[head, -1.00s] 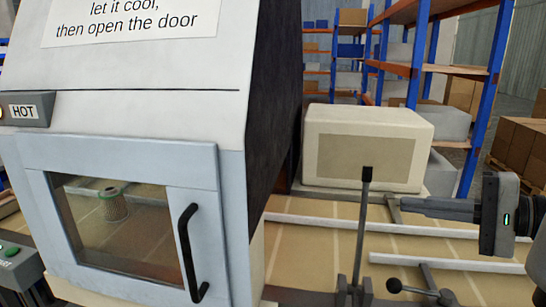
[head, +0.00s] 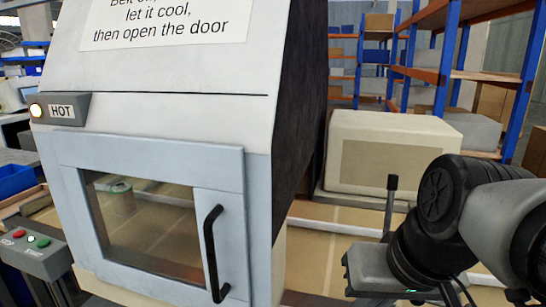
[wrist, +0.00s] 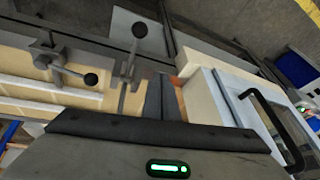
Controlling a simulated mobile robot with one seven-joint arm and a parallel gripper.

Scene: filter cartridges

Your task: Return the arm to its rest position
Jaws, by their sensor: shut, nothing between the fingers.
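My gripper (wrist: 163,95) shows in the wrist view with its two dark fingers together and nothing between them. In the head view my arm is folded at the lower right, and the grey gripper body (head: 368,270) hangs to the right of the oven, apart from its door. The fingertips are hidden or unclear there.
The oven door (head: 150,215) is shut, with a green-topped filter cartridge (head: 117,192) behind its window. The lamp (head: 36,110) beside the HOT label glows. A button box (head: 35,250) stands at left. An upright lever (head: 390,205) and a cream housing (head: 390,155) lie near my arm.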

